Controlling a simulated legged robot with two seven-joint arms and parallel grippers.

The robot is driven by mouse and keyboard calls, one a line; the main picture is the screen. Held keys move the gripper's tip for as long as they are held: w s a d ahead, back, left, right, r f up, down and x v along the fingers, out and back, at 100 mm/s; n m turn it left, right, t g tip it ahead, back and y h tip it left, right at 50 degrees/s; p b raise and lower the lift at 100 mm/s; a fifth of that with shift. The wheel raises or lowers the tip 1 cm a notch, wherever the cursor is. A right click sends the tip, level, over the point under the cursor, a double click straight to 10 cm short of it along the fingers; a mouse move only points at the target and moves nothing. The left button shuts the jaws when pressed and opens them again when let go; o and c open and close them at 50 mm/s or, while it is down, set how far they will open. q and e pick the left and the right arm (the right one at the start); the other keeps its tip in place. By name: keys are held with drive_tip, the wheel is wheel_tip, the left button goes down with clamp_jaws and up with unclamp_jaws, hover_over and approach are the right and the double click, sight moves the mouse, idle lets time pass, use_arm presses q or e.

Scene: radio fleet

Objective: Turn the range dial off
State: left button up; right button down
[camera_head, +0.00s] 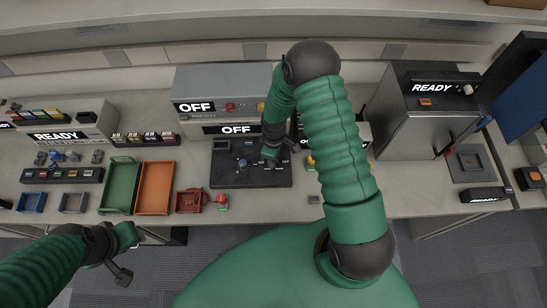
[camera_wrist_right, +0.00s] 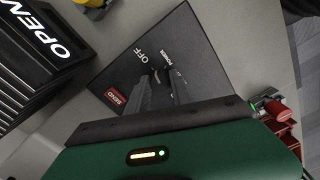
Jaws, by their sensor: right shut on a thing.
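A dark control panel (camera_head: 232,179) lies on the bench in the middle of the head view, and shows in the right wrist view (camera_wrist_right: 112,74) with OFF and POWER lettering and a red label. The range dial (camera_wrist_right: 160,73) seems to be the small dark knob beside this lettering. My right gripper (camera_head: 270,155) is over the panel's upper right part. In the right wrist view its fingers (camera_wrist_right: 162,84) are shut on the knob, hiding most of it and its pointer. My left gripper (camera_head: 130,254) hangs before the bench's front edge, away from the panel; its opening is unclear.
Grey units with OFF signs (camera_head: 196,107) stand behind the panel. A green tray (camera_head: 121,184), an orange tray (camera_head: 156,187) and a red item (camera_head: 190,200) are to its left. A READY box (camera_head: 432,90) stands at right. The black OPEN unit (camera_wrist_right: 40,50) is close by in the wrist view.

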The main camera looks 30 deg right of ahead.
drive_tip(key=shift+w+d+r+n, duration=0.1)
drive_tip(key=shift+w+n, duration=0.1)
drive_tip(key=shift+n, duration=0.35)
drive_tip(key=shift+w+d+r+n, duration=0.1)
drive_tip(key=shift+w+n, duration=0.05)
drive_tip(key=shift+n, duration=0.4)
drive_tip(key=c, duration=1.3)
unclamp_jaws()
drive_tip(key=shift+a, duration=0.1)
drive_tip(key=shift+o, duration=0.9)
drive_tip(key=shift+s, duration=0.1)
drive_tip(key=shift+s+f, duration=0.1)
drive_tip(key=shift+f, duration=0.05)
wheel_tip(320, 180, up, 17)
drive_tip(key=shift+b, duration=0.45)
drive_tip(key=shift+f, duration=0.15)
